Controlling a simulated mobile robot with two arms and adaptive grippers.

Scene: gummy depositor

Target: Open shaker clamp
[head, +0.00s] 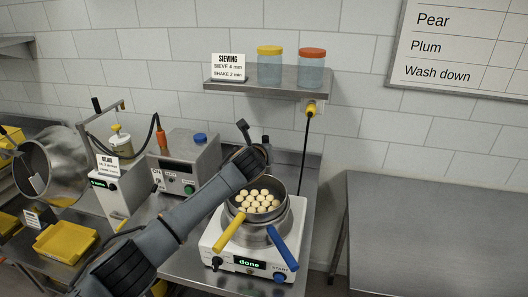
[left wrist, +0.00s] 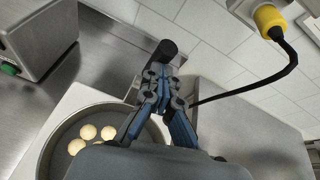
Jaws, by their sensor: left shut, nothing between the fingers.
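The shaker (head: 212,240) is a white box with a green display reading "done". Stacked round sieve pans (head: 284,208) sit on it, holding several pale balls. A dark lever with a black knob (head: 243,126), perhaps the clamp, stands up behind the pans; a black knob (left wrist: 167,48) also shows just past my fingertips in the left wrist view. My left gripper (head: 250,156) is over the back left of the pans, its fingers partly hidden by my arm. In the left wrist view the gripper (left wrist: 158,80) is shut and empty; contact with the knob is unclear. My right gripper is out of view.
A yellow handle (head: 229,232) and a blue handle (head: 283,248) stick out at the front of the pans. A grey control box (head: 184,160) stands to the left. A shelf (head: 280,88) with two jars hangs above. The right table (head: 430,230) is bare.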

